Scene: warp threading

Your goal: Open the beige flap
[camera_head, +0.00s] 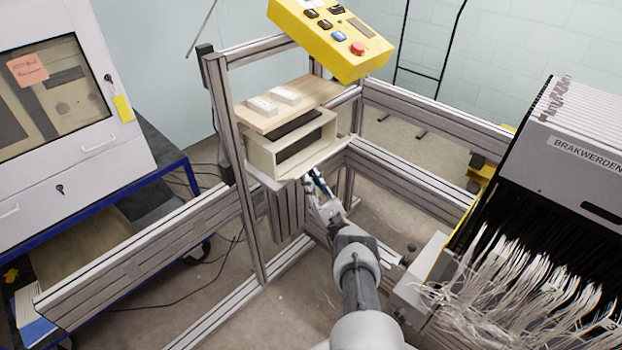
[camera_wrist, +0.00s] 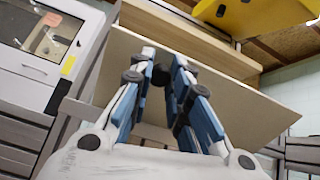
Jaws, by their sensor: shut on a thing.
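The beige flap (camera_head: 328,159) shows as a thin panel along the lower front of the beige box (camera_head: 262,158), tilted outward with the box's front opening visible above it. In the wrist view the flap (camera_wrist: 235,100) is a broad flat beige sheet behind and around the fingers. My gripper (camera_head: 308,179) is at the flap's lower front edge, reaching up from below. In the wrist view my gripper's blue fingers (camera_wrist: 167,72) are close together at the flap and shut on it. The exact contact is hidden by the fingers.
A yellow control panel (camera_head: 335,38) is above. Aluminium frame rails (camera_head: 410,115) surround the box. A machine with loose threads (camera_head: 540,230) stands at right, a white cabinet (camera_head: 60,110) at left.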

